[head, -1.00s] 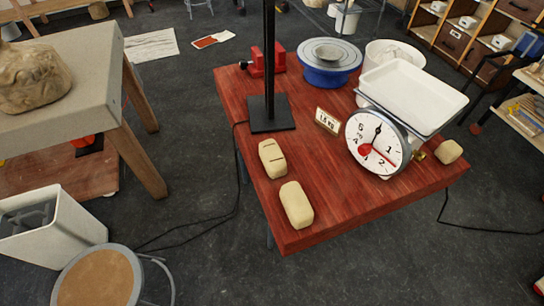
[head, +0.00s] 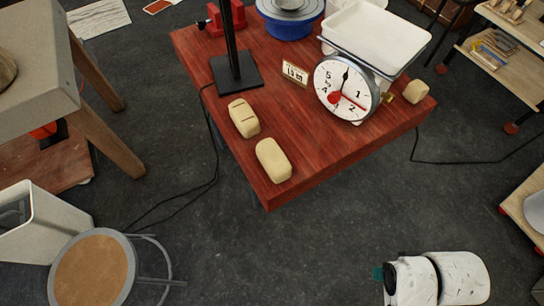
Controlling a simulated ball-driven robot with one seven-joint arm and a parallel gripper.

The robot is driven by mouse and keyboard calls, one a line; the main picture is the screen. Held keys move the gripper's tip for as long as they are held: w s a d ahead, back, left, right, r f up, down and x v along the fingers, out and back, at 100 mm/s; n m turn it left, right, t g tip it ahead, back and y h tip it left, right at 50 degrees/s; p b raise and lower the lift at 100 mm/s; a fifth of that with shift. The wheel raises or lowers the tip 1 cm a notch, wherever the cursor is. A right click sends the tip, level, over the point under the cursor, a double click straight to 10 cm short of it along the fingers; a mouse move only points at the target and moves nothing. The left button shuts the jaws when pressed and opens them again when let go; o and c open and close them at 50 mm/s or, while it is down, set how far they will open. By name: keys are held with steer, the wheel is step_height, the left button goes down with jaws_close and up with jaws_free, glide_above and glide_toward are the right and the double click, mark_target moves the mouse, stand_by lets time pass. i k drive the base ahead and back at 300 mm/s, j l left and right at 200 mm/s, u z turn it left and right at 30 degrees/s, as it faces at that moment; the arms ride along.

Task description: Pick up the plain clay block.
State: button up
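The plain clay block (head: 273,160) is a pale, rounded oblong with no marks that I can see. It lies near the front corner of the red wooden table (head: 330,150). Just behind it and to its left lies a similar clay block (head: 243,118) with dark grooves across its top; a small gap seems to part them. A smaller clay lump (head: 415,92) sits at the table's right edge. A white part of my arm shows at the bottom right, well away from the table. My gripper's fingers are not visible.
A dial scale (head: 346,90) with a white tray stands behind and right of the block, with a small sign (head: 295,73) beside it. A black post on a square base (head: 236,70) stands behind. A stool (head: 95,268) is at lower left. Floor before the table is clear.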

mark_target(274, 162)
steer(key=i+l, duration=0.15)
steer(key=l, duration=0.2)
steer(key=i+l, duration=0.1)
steer(key=l, duration=0.3)
steer(key=i+l, duration=0.15)
steer(key=l, duration=0.2)
steer(key=z, duration=0.05)
